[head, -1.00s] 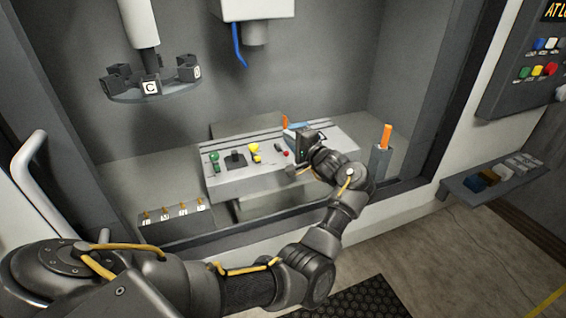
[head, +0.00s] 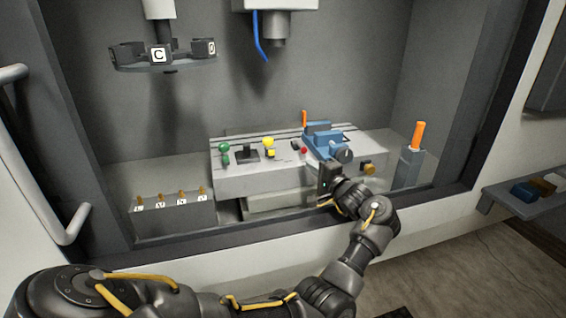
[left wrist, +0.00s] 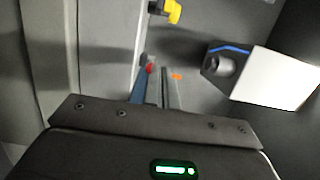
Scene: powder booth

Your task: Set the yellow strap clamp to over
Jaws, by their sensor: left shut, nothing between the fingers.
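The yellow strap clamp (head: 269,143) stands on top of the grey slotted table (head: 235,185), between a black block and a red knob. A yellow part at the top edge of the left wrist view (left wrist: 170,11) looks like the same clamp. My left gripper (head: 325,181) is at the table's front side, to the right of and lower than the clamp, just in front of the blue vise (head: 324,143). It is shut and empty, apart from the clamp. Its fingertips are hard to make out. My right gripper is not in view.
A green clamp (head: 224,153) stands left of the black block (head: 247,153). An orange-handled post (head: 417,137) rises at right. A rack of labelled pegs (head: 172,217) is front left. A tool carousel (head: 160,66) and a spindle head (head: 275,25) hang above.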

